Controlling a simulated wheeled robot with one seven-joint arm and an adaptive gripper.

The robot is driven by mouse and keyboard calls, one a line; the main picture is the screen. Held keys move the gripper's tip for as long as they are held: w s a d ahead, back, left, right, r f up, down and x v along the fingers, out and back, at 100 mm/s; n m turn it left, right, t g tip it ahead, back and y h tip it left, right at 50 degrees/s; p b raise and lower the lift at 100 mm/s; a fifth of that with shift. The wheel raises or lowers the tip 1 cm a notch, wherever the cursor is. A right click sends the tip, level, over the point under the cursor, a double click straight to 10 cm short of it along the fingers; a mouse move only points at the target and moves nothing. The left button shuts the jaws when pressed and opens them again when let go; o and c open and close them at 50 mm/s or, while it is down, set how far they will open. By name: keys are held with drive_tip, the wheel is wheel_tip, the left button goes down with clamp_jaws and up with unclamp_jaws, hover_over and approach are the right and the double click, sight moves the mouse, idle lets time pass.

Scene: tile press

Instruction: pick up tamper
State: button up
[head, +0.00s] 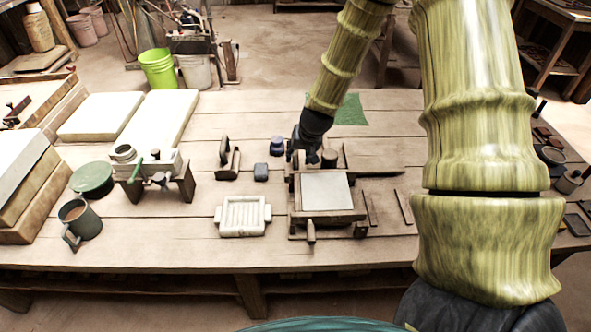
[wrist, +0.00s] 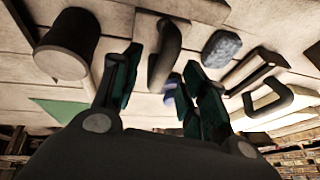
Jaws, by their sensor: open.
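What looks like the tamper (wrist: 165,52) is a dark, rounded upright handle in the wrist view. It shows between the two fingers of my gripper (wrist: 161,62), which are open and apart. I cannot tell how close the fingers are to the handle. In the head view my gripper (head: 299,156) hangs low at the back left of the tile press (head: 327,217). It hides most of what is under it there, so the tamper is not clear in that view.
A dark cylinder (head: 330,158) stands just right of my gripper and shows large in the wrist view (wrist: 66,44). A small blue jar (head: 277,146) and a dark blue block (head: 261,172) are to the left. A green cloth (head: 350,110) lies behind.

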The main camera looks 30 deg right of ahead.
sight(296, 156)
drive_tip(key=shift+p+x, duration=0.3)
drive_tip(key=shift+x, duration=1.55)
drive_tip(key=shift+w+a+r, duration=0.1)
drive_tip(key=shift+w, duration=0.05)
clamp_jaws()
